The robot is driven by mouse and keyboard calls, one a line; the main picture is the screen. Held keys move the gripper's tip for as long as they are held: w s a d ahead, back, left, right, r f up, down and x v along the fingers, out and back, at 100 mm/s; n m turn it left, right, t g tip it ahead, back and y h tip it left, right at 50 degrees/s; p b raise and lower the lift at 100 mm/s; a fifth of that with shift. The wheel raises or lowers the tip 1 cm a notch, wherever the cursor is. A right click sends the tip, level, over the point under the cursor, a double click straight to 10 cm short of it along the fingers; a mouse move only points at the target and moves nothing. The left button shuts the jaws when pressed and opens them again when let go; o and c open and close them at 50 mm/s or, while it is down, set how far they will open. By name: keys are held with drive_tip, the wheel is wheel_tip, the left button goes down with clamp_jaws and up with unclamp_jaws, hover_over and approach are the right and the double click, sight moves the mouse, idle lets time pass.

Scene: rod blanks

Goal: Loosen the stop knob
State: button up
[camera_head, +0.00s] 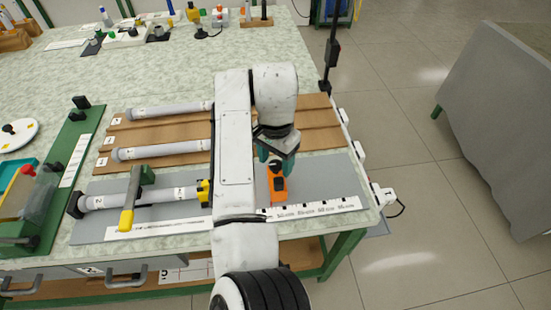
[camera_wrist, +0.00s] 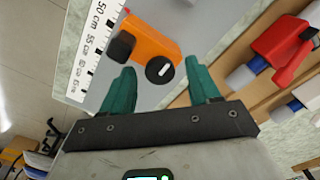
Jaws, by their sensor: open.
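The stop is an orange block (camera_head: 278,190) on the grey plate beside the white ruler strip (camera_head: 320,208). In the wrist view the orange stop (camera_wrist: 140,42) carries a round black stop knob (camera_wrist: 160,70) with a white mark on its face. A smaller black part sits at the block's left end. My gripper (camera_wrist: 163,77) has two teal fingers, open and empty, with the knob showing between and just beyond their tips. In the head view my gripper (camera_head: 276,160) is over the stop and partly hides it. Whether the fingers touch the knob cannot be told.
A grey rod (camera_head: 165,195) lies left of my arm, under a green clamp with a yellow handle (camera_head: 127,218). More grey rods (camera_head: 165,150) lie on the brown rack behind. A red-handled part (camera_wrist: 285,45) is at right in the wrist view. Open floor lies right of the table.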

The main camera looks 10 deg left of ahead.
drive_tip(key=shift+f, duration=0.1)
drive_tip(key=c, duration=1)
drive_tip(key=shift+c, duration=0.2)
